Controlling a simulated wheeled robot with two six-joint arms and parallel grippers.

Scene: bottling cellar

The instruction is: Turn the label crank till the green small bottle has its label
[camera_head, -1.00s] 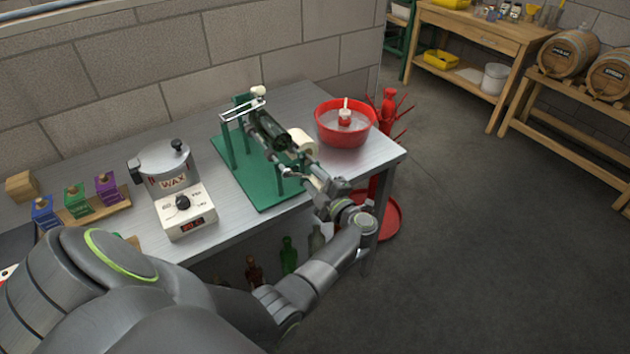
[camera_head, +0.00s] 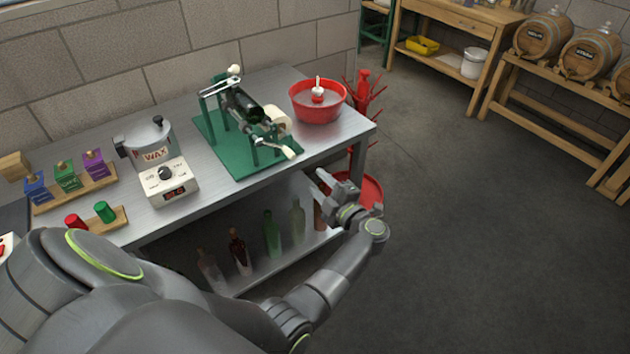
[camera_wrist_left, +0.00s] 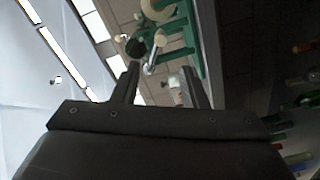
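The label machine's green base (camera_head: 205,124) stands on the metal table. A dark green bottle (camera_head: 242,105) lies on its rollers; the side I see is plain dark glass. A pale label roll (camera_head: 279,121) sits beside the bottle. The crank (camera_head: 289,152) is at the machine's front end, with its light handle pointing to the lower right. My left gripper (camera_head: 320,181) is off the table's front edge, apart from the crank, open and empty. In the left wrist view, its spread fingers (camera_wrist_left: 160,88) point toward the machine and its crank (camera_wrist_left: 150,63). My right gripper is not in view.
A red bowl (camera_head: 318,104) stands right of the machine, and a wax pot (camera_head: 147,139) stands left. A red bottle tree (camera_head: 362,90) is past the table's right end. Several bottles (camera_head: 271,234) stand on the lower shelf near my left arm. Open floor lies to the right.

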